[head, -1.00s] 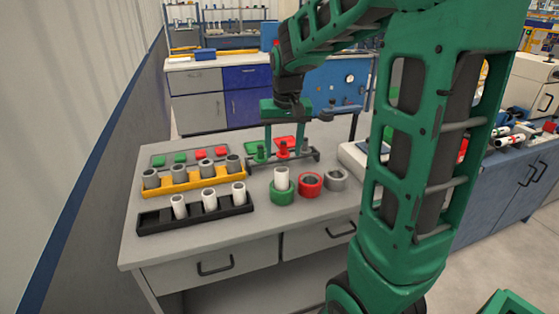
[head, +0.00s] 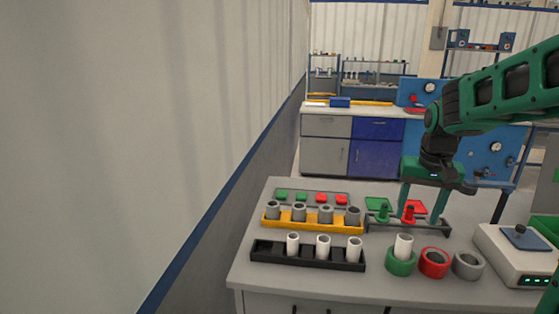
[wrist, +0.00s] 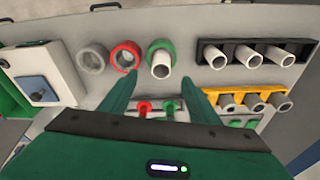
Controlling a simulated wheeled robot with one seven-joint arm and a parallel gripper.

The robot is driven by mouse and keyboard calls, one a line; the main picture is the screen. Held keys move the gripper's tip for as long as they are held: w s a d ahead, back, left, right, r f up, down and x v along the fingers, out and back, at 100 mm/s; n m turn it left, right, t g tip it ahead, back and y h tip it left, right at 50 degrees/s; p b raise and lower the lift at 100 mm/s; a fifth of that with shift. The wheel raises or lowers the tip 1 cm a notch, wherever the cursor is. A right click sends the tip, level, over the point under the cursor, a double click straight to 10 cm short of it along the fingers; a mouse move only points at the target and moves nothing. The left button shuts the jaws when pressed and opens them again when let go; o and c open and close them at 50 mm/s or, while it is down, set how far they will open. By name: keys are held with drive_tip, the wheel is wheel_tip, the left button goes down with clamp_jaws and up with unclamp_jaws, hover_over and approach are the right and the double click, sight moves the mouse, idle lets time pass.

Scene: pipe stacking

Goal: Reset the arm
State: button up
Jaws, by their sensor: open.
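My green gripper (head: 424,205) is open and empty above the back right part of the table. Its fingers hang over a dark rack (head: 436,226) that holds a green and a red peg piece. In the wrist view my gripper (wrist: 160,95) has its fingers spread wide, with nothing between them at the tips. A white pipe (head: 403,245) stands upright in a green ring (head: 399,266) in front of the rack. A red ring (head: 433,263) and a grey ring (head: 468,265) sit to its right, both empty.
A black tray (head: 262,249) holds three white pipes. A yellow tray (head: 313,226) behind it holds several grey pipes. A panel (head: 345,199) with green and red pieces lies farther back. A white scale-like device (head: 505,256) stands right. A wall (head: 200,130) rises left of the table.

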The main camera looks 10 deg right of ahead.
drive_tip(key=s+a+f+g, duration=0.1)
drive_tip(key=s+f, duration=0.1)
drive_tip(key=s, duration=1.1)
drive_tip(key=s+a+f+m+y, duration=0.1)
drive_tip(key=s+f, duration=0.1)
drive_tip(key=s, duration=1)
drive_tip(key=shift+s+f+g, duration=0.35)
drive_tip(key=shift+g, duration=0.05)
